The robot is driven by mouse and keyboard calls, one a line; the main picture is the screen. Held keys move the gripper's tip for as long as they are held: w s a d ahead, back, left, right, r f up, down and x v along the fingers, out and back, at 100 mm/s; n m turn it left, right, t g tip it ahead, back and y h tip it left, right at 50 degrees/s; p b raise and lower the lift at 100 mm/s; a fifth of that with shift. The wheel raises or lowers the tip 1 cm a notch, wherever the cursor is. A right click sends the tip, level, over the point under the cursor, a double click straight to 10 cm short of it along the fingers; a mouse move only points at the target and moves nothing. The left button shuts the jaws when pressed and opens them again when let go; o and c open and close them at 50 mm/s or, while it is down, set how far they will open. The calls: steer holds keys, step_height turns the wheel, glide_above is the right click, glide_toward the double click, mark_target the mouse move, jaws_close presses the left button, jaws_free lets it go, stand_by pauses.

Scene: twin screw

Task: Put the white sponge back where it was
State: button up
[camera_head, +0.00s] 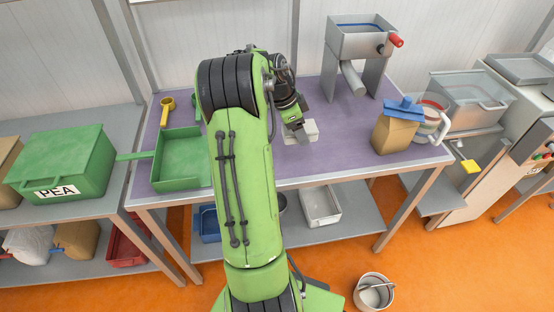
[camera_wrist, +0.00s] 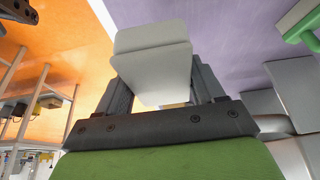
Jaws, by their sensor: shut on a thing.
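The white sponge (camera_head: 306,129) is a pale block over the purple-topped table (camera_head: 325,165), near the table's middle. My gripper (camera_head: 298,133) is shut on it. In the wrist view the sponge (camera_wrist: 152,62) fills the space between the two dark fingers of my gripper (camera_wrist: 160,85) and sticks out past them. I cannot tell whether the sponge touches the table top. My arm hides part of the table to the left of the sponge.
A green tray (camera_head: 180,182) and a yellow scoop (camera_head: 166,110) are on the table's left. A metal machine (camera_head: 358,42) stands at the back right. A brown carton (camera_head: 393,134) and a white jug (camera_head: 428,124) stand at the right. The table between sponge and carton is clear.

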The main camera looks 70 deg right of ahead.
mark_target(285, 129)
step_height(285, 129, down, 10)
steer(key=shift+r+b, duration=0.1)
steer(key=shift+b, duration=1.1)
steer(key=o, duration=0.9)
steer(key=shift+f, duration=0.2)
steer(key=shift+o, duration=0.2)
steer(key=shift+r, duration=0.25)
steer(key=p+v, duration=0.3)
steer(key=v, duration=0.9)
steer(key=shift+s+r, duration=0.1)
